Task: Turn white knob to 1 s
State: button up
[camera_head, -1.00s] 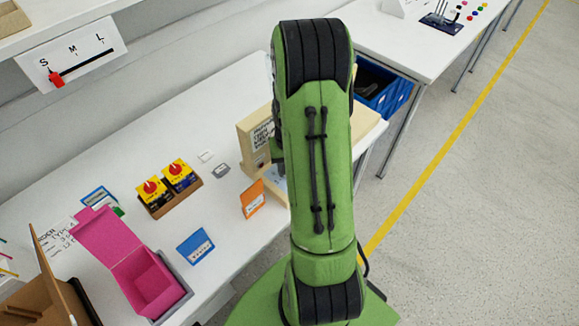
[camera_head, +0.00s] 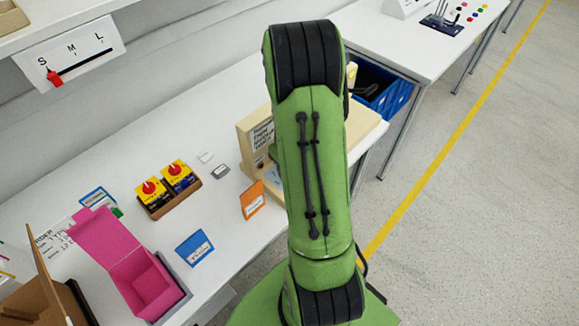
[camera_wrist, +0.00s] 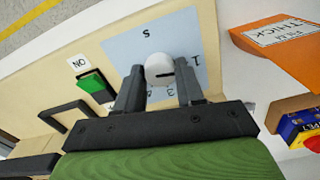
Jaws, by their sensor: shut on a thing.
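The white knob (camera_wrist: 160,68) sits on a light blue dial plate (camera_wrist: 115,48) in the wrist view. It has a short dark mark, lying nearly level in the picture and tilted slightly up towards the right. The plate shows "S" at the top, "1" at the right, and "3" below the knob; other lettering is partly hidden by my gripper. My gripper (camera_wrist: 160,84) has one finger on each side of the knob and is shut on it. In the head view my green arm hides the knob and gripper.
An orange card holder (camera_wrist: 280,50) stands to the right. In the head view, the wooden box (camera_head: 250,145) stands beside my arm, with a pink box (camera_head: 145,285) at lower left.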

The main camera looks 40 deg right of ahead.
jog(key=shift+f, duration=0.1)
jog(key=o, duration=1)
jog(key=shift+s, duration=0.1)
jog(key=shift+o, duration=0.2)
jog(key=shift+a, duration=0.1)
notch_tip(320, 180, up, 16)
jog(key=p, duration=0.4)
